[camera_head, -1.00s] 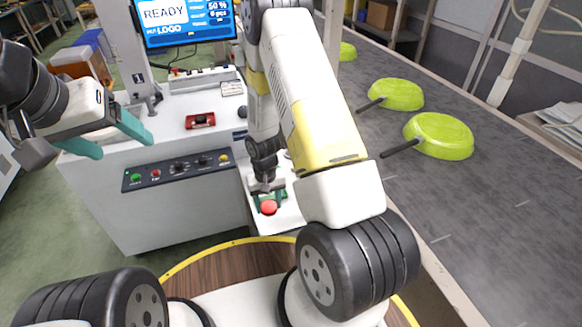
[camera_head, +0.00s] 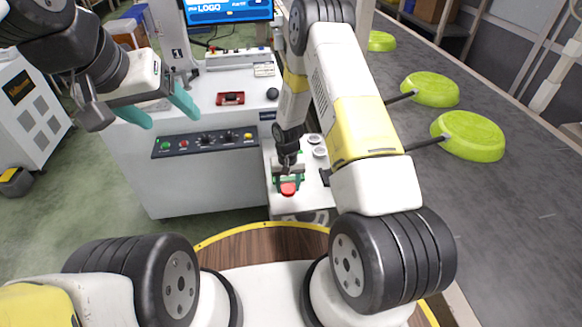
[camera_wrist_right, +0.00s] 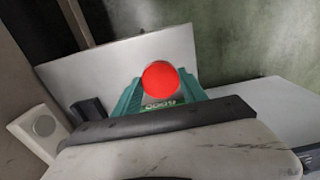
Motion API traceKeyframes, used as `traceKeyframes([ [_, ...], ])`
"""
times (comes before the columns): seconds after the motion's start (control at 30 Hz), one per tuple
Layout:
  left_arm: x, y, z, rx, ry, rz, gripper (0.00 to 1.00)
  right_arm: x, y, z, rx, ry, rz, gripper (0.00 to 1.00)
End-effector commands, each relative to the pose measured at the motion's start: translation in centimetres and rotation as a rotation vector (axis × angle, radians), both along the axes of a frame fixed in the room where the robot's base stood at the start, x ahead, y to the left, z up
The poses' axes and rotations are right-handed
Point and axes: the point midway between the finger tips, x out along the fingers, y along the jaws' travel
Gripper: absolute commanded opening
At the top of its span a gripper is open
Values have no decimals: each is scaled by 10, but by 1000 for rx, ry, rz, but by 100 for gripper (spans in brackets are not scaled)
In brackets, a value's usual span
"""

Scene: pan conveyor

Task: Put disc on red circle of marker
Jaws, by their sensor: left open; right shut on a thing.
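My right gripper (camera_head: 288,183) reaches down over a small white side surface, and its teal fingers are shut on a red round thing (camera_head: 289,189). In the right wrist view, the red round thing (camera_wrist_right: 161,79) shows between the fingers (camera_wrist_right: 160,97), with a green lettered part (camera_wrist_right: 160,106) just below it. I cannot tell whether this is the disc or the marker. Small grey round pieces (camera_head: 320,152) lie on the white surface beside the right gripper. My left gripper (camera_head: 168,108) is open and empty, in front of the white machine.
The white machine (camera_head: 200,185) has a control panel (camera_head: 205,142) and a red item (camera_head: 230,98) on top. A screen (camera_head: 228,9) stands behind. Green pans (camera_head: 468,136) lie on the conveyor (camera_head: 430,190) at right. A white block with a grey circle (camera_wrist_right: 44,125) shows in the wrist view.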

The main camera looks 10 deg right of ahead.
Motion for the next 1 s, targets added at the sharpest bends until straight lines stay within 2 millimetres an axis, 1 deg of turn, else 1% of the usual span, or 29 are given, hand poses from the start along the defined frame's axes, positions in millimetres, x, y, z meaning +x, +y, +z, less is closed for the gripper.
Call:
traceKeyframes([
  [0.03,0,0,0,0,0,0,71,2,-11,-1,1,0,-4,4],
  [0.1,0,0,0,0,0,0,71,4,-21,-2,1,0,-3,4],
  [0.23,0,0,0,0,0,0,71,5,-31,-3,0,0,0,4],
  [0.37,0,0,0,0,0,0,71,5,-32,-12,0,2,1,4],
  [0.5,0,0,0,0,0,0,71,5,-32,-32,0,2,2,4],
  [0.57,0,0,0,0,0,0,71,5,-31,-38,0,2,2,4],
  [0.93,0,0,0,0,0,0,71,6,-31,-41,0,0,1,4],
  [0.97,0,0,0,0,0,0,71,6,-31,-41,0,0,1,55],
  [1.0,0,0,0,0,0,0,71,6,-31,-41,0,0,1,63],
])
